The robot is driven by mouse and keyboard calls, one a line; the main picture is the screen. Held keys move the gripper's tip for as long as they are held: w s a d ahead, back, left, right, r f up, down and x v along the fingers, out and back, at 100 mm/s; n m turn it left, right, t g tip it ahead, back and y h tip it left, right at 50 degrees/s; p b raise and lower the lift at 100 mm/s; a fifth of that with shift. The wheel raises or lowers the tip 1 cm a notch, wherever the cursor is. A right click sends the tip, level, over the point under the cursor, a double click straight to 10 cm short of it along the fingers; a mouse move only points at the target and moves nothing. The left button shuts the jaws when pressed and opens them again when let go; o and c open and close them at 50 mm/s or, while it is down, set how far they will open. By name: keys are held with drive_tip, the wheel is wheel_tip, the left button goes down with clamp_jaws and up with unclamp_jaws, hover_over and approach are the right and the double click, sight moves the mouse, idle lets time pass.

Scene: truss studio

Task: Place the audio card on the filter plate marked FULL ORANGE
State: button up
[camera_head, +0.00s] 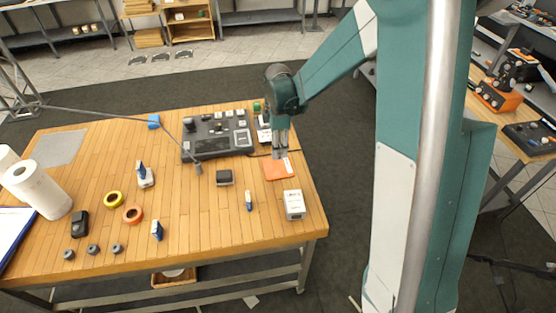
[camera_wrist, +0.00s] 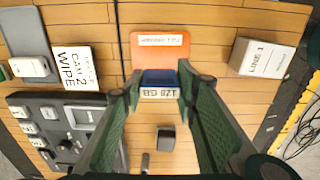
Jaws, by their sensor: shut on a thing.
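The audio card (camera_wrist: 159,83) is a small blue card with a white label that reads like "128 GB". It sits between the fingertips of my gripper (camera_wrist: 159,86), which is shut on it. The orange filter plate (camera_head: 278,168) lies flat on the table at the right, just in front of my gripper (camera_head: 280,150) in the head view. In the wrist view the orange plate (camera_wrist: 160,48) shows just beyond the card, which overlaps its near edge. Its white label is too small to read surely. I cannot tell whether the card touches the plate.
A white box marked "LINE 1" (camera_wrist: 265,57) stands in front of the plate. A control panel (camera_head: 217,135) and a "CAM 2 WIPE" card (camera_wrist: 75,68) lie behind it. A dark block (camera_head: 224,177) is to the left.

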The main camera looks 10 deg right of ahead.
drive_tip(key=shift+f, duration=1.15)
drive_tip(key=shift+f, duration=0.1)
drive_tip(key=shift+f, duration=2)
drive_tip(key=shift+f, duration=0.1)
drive_tip(key=o, duration=0.4)
drive_tip(key=shift+f, duration=0.1)
drive_tip(key=shift+c, duration=0.2)
drive_tip(key=o, duration=0.5)
drive_tip(key=shift+c, duration=0.2)
drive_tip(key=shift+r, duration=0.2)
drive_tip(key=shift+r, duration=6)
